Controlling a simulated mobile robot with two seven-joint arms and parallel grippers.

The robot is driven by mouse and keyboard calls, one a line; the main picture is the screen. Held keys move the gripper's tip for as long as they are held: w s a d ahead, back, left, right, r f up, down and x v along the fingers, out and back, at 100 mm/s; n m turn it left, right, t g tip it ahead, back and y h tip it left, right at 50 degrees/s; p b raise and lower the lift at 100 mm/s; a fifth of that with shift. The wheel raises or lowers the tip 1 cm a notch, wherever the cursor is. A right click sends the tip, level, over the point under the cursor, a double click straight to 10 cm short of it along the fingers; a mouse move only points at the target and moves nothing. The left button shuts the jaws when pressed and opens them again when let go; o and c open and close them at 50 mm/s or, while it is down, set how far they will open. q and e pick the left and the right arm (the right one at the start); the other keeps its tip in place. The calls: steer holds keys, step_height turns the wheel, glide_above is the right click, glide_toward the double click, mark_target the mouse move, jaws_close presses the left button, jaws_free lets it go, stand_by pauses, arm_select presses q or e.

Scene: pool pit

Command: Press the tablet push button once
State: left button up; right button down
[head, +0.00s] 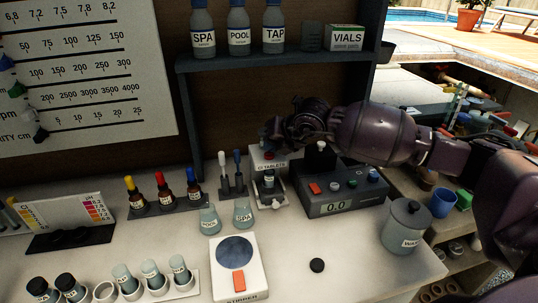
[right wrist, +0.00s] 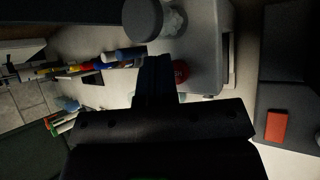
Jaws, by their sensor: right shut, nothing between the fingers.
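The white tablet dispenser (head: 257,163), labelled TABLETS, stands on the bench below the shelf in the head view. Its red push button (head: 268,154) shows small above the label. My right gripper (head: 270,138) is over the dispenser, its arm coming in from the right, and it hides part of the top. In the right wrist view, the shut, empty fingers (right wrist: 155,72) lie just beside the red button (right wrist: 181,72) on the pale dispenser housing (right wrist: 205,45). I cannot tell whether they touch it. A small vial (head: 268,182) stands under the dispenser. My left gripper is not in view.
The shelf (head: 270,60) holds bottles above. The front right bench is mostly clear, with a small black disc (head: 317,265).

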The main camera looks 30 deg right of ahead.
mark_target(271, 153)
steer(key=shift+f, duration=0.15)
stand_by(0.4)
steer(key=shift+f+b, duration=0.3)
stand_by(0.3)
steer(key=shift+r, duration=0.15)
steer(key=shift+r+p, duration=0.4)
steer(key=shift+r, duration=0.35)
steer(key=shift+r, duration=0.1)
steer(key=shift+r+p, duration=1.15)
steer(key=shift+r, duration=1.3)
